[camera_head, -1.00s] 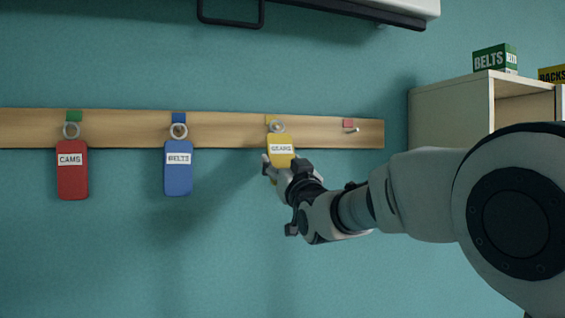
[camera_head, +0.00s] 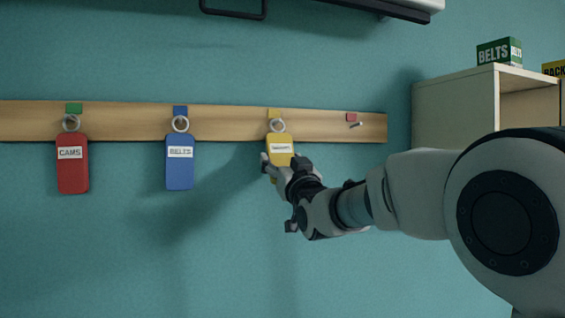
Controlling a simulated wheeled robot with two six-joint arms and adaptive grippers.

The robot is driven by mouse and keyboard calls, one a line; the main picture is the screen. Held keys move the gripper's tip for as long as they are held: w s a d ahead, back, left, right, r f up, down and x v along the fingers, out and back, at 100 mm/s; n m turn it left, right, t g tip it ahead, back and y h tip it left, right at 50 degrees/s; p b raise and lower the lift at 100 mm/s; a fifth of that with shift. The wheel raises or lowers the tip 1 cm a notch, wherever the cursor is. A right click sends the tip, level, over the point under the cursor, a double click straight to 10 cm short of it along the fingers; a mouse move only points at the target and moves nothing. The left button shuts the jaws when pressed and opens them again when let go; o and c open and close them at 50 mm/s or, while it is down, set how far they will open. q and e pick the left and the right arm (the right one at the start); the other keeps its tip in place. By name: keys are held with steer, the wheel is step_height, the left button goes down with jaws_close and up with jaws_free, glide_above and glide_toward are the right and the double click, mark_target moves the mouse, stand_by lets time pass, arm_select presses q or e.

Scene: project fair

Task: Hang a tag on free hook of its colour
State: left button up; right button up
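A yellow tag (camera_head: 280,139) with a white label hangs from a ring in front of the wooden hook board, just below the yellow marker (camera_head: 274,113). I cannot tell whether its ring is around the hook. My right gripper (camera_head: 281,166) is at the tag's lower part, its fingers on either side, and appears shut on it; the tag's lower end is partly hidden. A red tag (camera_head: 73,178) marked CAMS hangs under the green marker (camera_head: 74,108). A blue tag (camera_head: 180,176) marked BELTS hangs under the blue marker (camera_head: 180,112). The hook under the red marker (camera_head: 351,117) is bare. My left gripper is not in view.
The wooden board (camera_head: 225,123) runs along the teal wall. A pale open shelf (camera_head: 453,112) stands at the right, with a green BELTS box (camera_head: 493,53) and a yellow box (camera_head: 553,69) on it. My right arm crosses in front of the wall below the shelf.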

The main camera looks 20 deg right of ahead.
steer(key=shift+o, duration=0.7)
steer(key=shift+s, duration=0.15)
